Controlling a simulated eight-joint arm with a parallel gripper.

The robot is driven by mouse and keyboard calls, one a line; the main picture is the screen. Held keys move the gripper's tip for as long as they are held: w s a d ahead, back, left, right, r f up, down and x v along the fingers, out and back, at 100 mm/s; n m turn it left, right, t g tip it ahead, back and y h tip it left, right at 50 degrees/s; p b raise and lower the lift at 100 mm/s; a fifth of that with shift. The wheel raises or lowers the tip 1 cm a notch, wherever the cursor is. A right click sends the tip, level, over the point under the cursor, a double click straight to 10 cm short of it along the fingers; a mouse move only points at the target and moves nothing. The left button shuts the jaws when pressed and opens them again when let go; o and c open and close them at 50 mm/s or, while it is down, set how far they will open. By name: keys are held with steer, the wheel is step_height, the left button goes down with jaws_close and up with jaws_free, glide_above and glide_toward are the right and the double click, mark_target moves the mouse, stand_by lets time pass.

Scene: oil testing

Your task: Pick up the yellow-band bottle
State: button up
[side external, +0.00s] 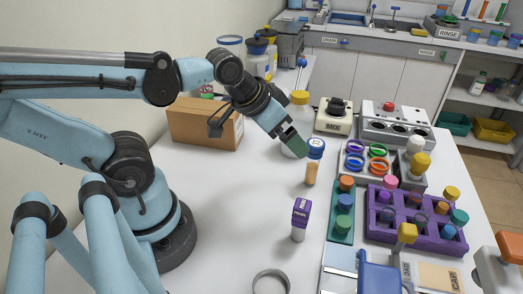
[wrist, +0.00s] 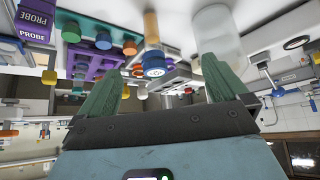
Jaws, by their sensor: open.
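My gripper (side external: 299,150) is open and empty, angled down over the white table; its two green fingers are spread apart in the upside-down wrist view (wrist: 162,85). A small blue-capped bottle with a tan body (side external: 311,174) stands just beyond the fingertips in the side view. Its tan body (wrist: 152,27) and blue cap show between the fingers in the wrist view. A larger pale bottle with a yellow top (side external: 300,97) stands behind the gripper, which partly hides it. A pale, translucent body (wrist: 215,38) shows beside the blue-capped bottle. I cannot make out a clear yellow band on any bottle.
A purple rack (side external: 374,233) and a green rack (side external: 342,226) hold capped vials at the right. A cardboard box (side external: 190,122) is behind my arm. The table's left-middle is clear.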

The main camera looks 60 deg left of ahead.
steer(key=s+d+r+g, duration=0.2)
steer(key=d+g, duration=0.2)
steer(key=d, duration=0.3)
step_height(320, 180, up, 8)
steer(key=m+g, duration=0.3)
glide_above(301, 94)
steer(key=shift+w+d, duration=0.1)
steer(key=shift+d, duration=0.15)
steer(key=shift+w+a+f, duration=0.1)
steer(key=shift+a+f, duration=0.05)
steer(key=shift+a, duration=0.1)
steer(key=shift+f, duration=0.35)
steer(key=shift+a+f, duration=0.1)
steer(key=shift+f, duration=5.5)
steer(key=shift+c, duration=0.3)
steer(key=c, duration=1.6)
